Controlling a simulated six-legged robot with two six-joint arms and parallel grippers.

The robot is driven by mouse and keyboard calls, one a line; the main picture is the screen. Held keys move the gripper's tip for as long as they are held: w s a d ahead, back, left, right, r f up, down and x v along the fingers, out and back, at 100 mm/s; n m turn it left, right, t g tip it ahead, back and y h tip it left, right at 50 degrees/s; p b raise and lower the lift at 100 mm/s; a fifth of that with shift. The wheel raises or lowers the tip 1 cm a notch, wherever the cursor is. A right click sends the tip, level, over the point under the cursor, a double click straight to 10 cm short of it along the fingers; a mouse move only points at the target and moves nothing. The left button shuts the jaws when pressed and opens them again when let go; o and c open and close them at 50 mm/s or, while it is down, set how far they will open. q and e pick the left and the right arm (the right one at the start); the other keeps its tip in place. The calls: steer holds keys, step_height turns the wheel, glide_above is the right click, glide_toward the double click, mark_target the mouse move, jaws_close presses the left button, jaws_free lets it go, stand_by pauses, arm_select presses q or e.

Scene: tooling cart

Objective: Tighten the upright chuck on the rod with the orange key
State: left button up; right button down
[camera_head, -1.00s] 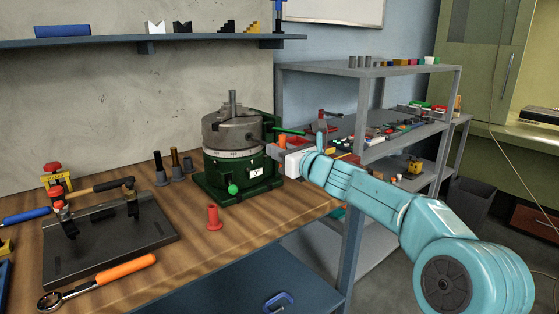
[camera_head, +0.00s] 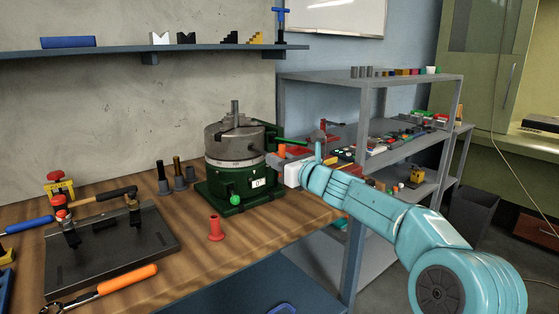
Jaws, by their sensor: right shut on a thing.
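The upright chuck (camera_head: 232,137) is a grey metal cylinder on a green base with a dial, on the wooden bench. The grey rod (camera_head: 235,108) stands upright in its top centre. My right gripper (camera_head: 274,163) is at the right side of the chuck, its white body close to the chuck's wall. It is shut on the orange key (camera_head: 282,151), of which only a small orange part shows above the fingers. The key's tip is too small to make out, so I cannot tell whether it sits in the chuck. My left gripper is out of view.
A red peg-like piece (camera_head: 215,228) stands in front of the chuck, and several dark holders (camera_head: 178,180) stand to its left. A black fixture plate (camera_head: 110,250) and an orange-handled wrench (camera_head: 128,279) lie at the left. A grey shelf rack (camera_head: 370,85) stands behind my right arm.

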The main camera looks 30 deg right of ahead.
steer(key=shift+w, duration=0.1)
steer(key=shift+w+p, duration=0.4)
steer(key=shift+w, duration=0.25)
steer(key=shift+r, duration=0.1)
stand_by(0.4)
steer(key=m+p, duration=0.1)
steer(key=m, duration=0.1)
steer(key=m+p, duration=0.2)
steer(key=m, duration=0.1)
steer(key=m+p, duration=0.2)
steer(key=m, duration=0.1)
steer(key=shift+r, duration=0.35)
steer(key=m+p, duration=0.3)
steer(key=m, duration=0.1)
steer(key=m+p, duration=0.4)
steer(key=m, duration=0.1)
steer(key=shift+d+f, duration=0.1)
steer(key=shift+f, duration=0.1)
steer(key=shift+f+m+p, duration=0.3)
steer(key=shift+m+p, duration=0.4)
steer(key=shift+p, duration=0.05)
steer(key=shift+s, duration=0.15)
